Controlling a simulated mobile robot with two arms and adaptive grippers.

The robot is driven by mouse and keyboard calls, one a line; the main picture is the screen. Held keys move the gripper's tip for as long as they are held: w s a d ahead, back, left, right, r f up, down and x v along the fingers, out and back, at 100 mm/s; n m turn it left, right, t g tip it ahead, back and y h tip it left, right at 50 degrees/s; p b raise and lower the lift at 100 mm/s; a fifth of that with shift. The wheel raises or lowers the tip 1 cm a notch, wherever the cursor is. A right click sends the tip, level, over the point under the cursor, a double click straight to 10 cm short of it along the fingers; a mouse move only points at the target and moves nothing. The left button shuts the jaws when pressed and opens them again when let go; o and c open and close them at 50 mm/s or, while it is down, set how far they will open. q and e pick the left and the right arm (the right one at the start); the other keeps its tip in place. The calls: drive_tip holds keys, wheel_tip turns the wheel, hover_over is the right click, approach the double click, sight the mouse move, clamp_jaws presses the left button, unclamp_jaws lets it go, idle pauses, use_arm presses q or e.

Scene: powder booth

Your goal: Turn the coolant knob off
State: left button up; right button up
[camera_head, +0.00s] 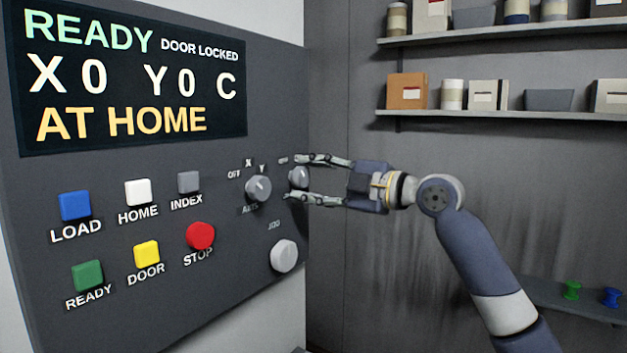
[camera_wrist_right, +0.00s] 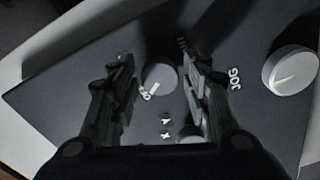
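A small grey round knob (camera_head: 299,177) sits near the right edge of the dark control panel (camera_head: 120,270); its label is partly hidden and I cannot read a full name. My right gripper (camera_head: 291,179) points at the panel, with one finger above and one below this knob. In the right wrist view the knob (camera_wrist_right: 160,77) lies between the two spread fingers (camera_wrist_right: 160,85), with visible gaps on both sides. A pale pointer line on it slants toward a small, blurred label. My left gripper is not in view.
Beside it is a selector knob (camera_head: 258,189) marked OFF, X, Y. The jog knob (camera_head: 285,255) is below. Several coloured buttons, including the red STOP (camera_head: 200,235), are left, under the display (camera_head: 130,80). Shelves (camera_head: 500,116) with boxes are behind the arm.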

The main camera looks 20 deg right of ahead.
idle(0.3)
drive_tip(key=v, duration=1.2)
drive_tip(key=shift+w, duration=0.1)
